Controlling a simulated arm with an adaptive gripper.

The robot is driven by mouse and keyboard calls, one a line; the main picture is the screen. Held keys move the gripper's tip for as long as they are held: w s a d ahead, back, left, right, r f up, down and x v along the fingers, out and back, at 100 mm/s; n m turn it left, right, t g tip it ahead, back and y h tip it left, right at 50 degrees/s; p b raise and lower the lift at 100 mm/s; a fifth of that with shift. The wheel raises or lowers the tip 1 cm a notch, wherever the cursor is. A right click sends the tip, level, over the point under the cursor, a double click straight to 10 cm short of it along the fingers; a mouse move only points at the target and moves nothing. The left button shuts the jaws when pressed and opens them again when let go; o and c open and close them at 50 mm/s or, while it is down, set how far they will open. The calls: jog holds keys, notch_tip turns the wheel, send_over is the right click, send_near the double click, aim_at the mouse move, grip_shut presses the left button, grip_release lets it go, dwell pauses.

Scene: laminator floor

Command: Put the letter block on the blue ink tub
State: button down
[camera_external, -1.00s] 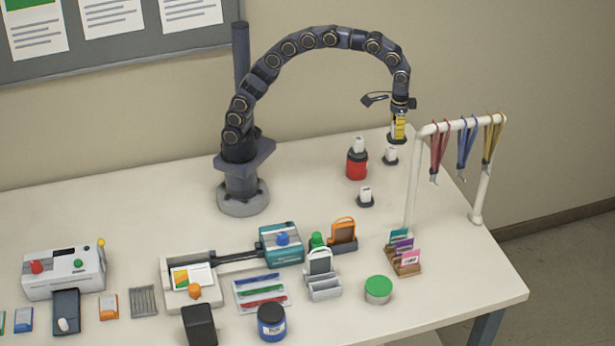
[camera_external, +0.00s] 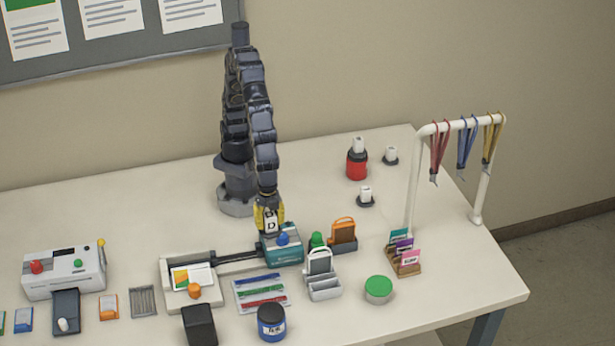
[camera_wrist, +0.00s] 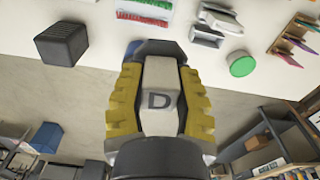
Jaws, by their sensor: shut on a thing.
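My gripper (camera_external: 269,217) is shut on a white letter block (camera_external: 270,222) marked with a dark D. In the wrist view, the letter block (camera_wrist: 160,92) sits between the yellow fingers of my gripper (camera_wrist: 160,85). In the external view, the held block is in front of or just above the teal box with a blue knob (camera_external: 282,245). The blue ink tub (camera_external: 271,323) stands near the table's front edge, below my gripper in the picture, with a dark top. In the wrist view, a bit of blue (camera_wrist: 131,48) shows behind the left finger, mostly hidden.
A black block (camera_external: 199,325) stands left of the tub. A sheet with coloured strips (camera_external: 262,293) lies behind it. A grey holder (camera_external: 322,284) and a green-lidded tin (camera_external: 378,290) stand to the right. A red tub (camera_external: 357,165) bears a white block at the back.

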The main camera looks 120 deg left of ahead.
jog(key=s+d+f+m, duration=0.1)
jog(key=s+d+f, duration=0.1)
send_over(271, 311)
notch_tip(271, 311, down, 9)
jog(key=shift+s+r, duration=0.1)
jog(key=shift+f, duration=1.65)
jog(key=shift+f, duration=0.2)
jog(key=c, duration=0.8)
grip_release()
jog(key=shift+c, duration=0.2)
